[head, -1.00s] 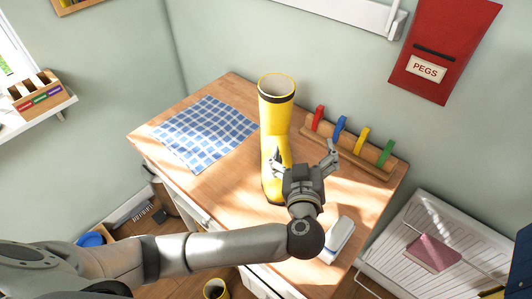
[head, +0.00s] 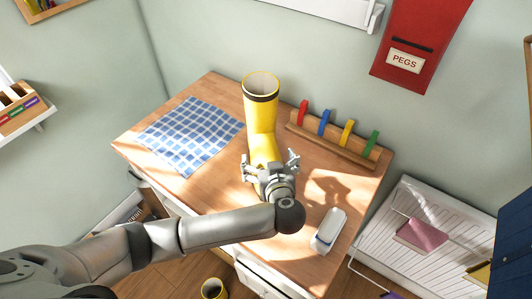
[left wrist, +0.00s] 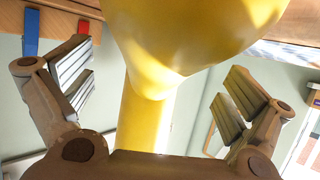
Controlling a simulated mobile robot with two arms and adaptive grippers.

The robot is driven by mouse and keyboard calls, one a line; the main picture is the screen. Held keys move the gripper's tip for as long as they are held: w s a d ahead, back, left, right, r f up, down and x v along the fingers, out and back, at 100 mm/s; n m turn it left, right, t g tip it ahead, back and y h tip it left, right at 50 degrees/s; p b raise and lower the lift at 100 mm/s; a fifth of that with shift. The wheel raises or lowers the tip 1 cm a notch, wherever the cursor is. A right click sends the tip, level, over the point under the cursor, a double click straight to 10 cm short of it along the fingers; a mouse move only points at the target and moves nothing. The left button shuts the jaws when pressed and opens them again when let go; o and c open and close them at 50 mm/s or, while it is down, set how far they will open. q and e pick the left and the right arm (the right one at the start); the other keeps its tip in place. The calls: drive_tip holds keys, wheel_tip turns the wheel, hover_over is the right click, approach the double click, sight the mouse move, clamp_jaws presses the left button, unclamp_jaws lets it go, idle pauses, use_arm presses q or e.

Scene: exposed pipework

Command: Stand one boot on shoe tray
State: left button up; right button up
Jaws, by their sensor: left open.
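A yellow boot (head: 261,120) with a dark band below its rim stands upright on the wooden table. My left gripper (head: 270,162) is open at the boot's lower front, one finger toward each side. In the left wrist view the boot's yellow surface (left wrist: 150,110) fills the space between the open fingers (left wrist: 155,85), with gaps beside it. A second yellow-rimmed boot (head: 214,289) is partly in view on the floor at the bottom edge. I cannot tell for certain which thing is the shoe tray. My right gripper is out of view.
A blue checked cloth (head: 190,135) lies left of the boot. A wooden rail with coloured pegs (head: 335,140) stands behind it to the right. A white device (head: 328,230) lies near the table's right front.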

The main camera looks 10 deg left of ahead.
use_arm(q)
drive_tip(key=shift+x, duration=1.45)
drive_tip(key=shift+s+d, duration=0.1)
drive_tip(key=shift+s, duration=0.05)
drive_tip(key=c, duration=1.1)
drive_tip(key=shift+r, duration=0.1)
drive_tip(key=shift+c, duration=1.3)
